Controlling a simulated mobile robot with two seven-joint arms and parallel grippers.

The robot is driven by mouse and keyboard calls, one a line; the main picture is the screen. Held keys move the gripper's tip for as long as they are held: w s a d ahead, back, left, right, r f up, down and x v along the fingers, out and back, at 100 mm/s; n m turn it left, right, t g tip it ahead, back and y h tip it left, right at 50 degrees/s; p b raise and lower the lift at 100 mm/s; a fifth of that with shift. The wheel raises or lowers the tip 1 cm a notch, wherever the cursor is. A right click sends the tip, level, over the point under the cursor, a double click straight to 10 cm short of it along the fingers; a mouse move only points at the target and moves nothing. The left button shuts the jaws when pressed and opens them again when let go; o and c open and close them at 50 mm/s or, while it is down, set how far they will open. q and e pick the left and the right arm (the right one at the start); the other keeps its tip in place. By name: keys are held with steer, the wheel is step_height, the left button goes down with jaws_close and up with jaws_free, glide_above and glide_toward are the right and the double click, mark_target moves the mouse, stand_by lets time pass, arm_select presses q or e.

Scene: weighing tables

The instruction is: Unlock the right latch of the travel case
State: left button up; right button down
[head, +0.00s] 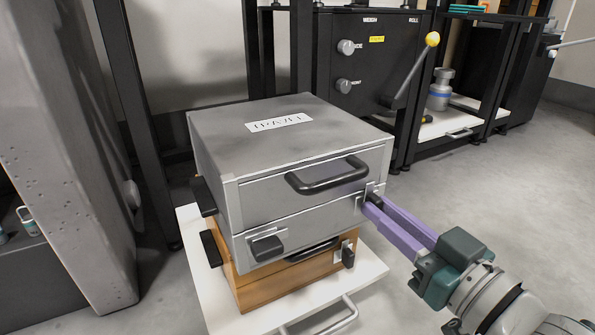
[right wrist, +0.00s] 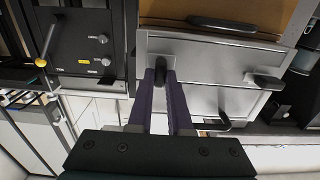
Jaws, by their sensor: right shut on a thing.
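The grey metal travel case (head: 270,130) has a label on its lid and a dark carry handle (head: 328,176) on its front. Its right latch (head: 376,194) is at the front right corner, mostly covered by my fingers. My right gripper (head: 370,206) reaches in from the right with its purple fingers shut on that latch. In the right wrist view, the fingers (right wrist: 161,75) close around the dark latch piece against the case front (right wrist: 215,98). The left latch (head: 267,247) has a dark grip low on the front. My left gripper is not in view.
The case rests on a wooden box (head: 270,290) with its own dark handle and latch (head: 348,256). Both stand on a white pull-out shelf (head: 365,276) with a metal handle. A black panel (head: 365,100) with knobs and a yellow-tipped lever (head: 432,40) stands behind.

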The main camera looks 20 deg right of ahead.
steer(key=m+p, duration=0.1)
steer(key=m, duration=0.8)
steer(key=m+p, duration=0.2)
steer(key=m, duration=0.6)
steer(key=shift+d+f+m, duration=0.2)
steer(key=shift+m, duration=0.2)
stand_by(0.6)
steer(key=c, duration=0.8)
jaws_free()
steer(key=shift+c, duration=0.2)
steer(key=s+p, duration=0.3)
steer(key=s, duration=0.7)
steer(key=shift+d, duration=0.35)
